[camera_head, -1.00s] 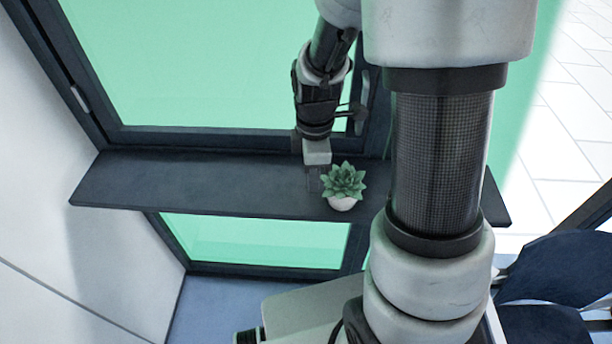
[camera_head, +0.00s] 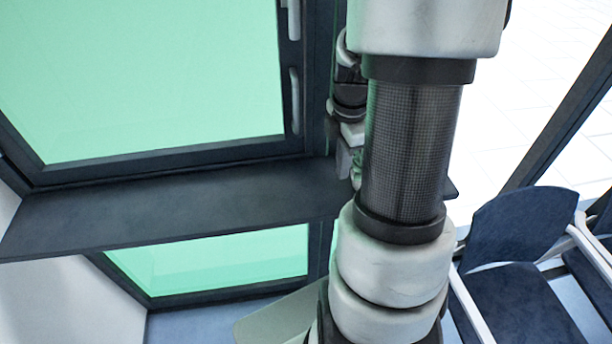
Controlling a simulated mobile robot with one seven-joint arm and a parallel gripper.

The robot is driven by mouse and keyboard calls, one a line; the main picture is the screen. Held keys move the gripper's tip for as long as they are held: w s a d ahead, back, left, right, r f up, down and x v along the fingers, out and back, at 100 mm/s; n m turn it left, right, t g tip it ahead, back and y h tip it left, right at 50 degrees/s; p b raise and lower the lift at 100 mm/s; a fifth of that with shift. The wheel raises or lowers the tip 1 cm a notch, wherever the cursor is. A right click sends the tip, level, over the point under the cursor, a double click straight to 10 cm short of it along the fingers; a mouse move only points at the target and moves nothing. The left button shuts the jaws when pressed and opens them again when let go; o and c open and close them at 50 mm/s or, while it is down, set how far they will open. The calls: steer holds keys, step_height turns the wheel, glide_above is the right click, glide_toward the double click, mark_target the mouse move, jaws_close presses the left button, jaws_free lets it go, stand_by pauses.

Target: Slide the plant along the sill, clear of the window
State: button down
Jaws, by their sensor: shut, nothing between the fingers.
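The dark sill (camera_head: 180,208) runs across the left and middle of the view, below the window (camera_head: 145,75) with its dark frame and green pane. My gripper (camera_head: 343,163) is low over the sill, right of the window's frame, and is shut with nothing held. A sliver of the plant (camera_head: 357,181) shows just right of my gripper. My arm hides the rest of the plant, so I cannot tell whether the gripper touches it.
Window handles (camera_head: 295,100) are on the right side of the frame. The sill left of my gripper is bare. Blue chairs (camera_head: 515,235) stand at the lower right. A lower green pane (camera_head: 215,262) is below the sill.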

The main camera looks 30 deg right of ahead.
steer(key=d, duration=0.3)
steer(key=s+d, duration=0.1)
steer(key=d, duration=0.3)
steer(key=s+d, duration=0.1)
steer(key=d, duration=0.2)
steer(key=shift+d+b, duration=0.15)
steer(key=shift+b, duration=0.15)
steer(key=shift+w, duration=0.1)
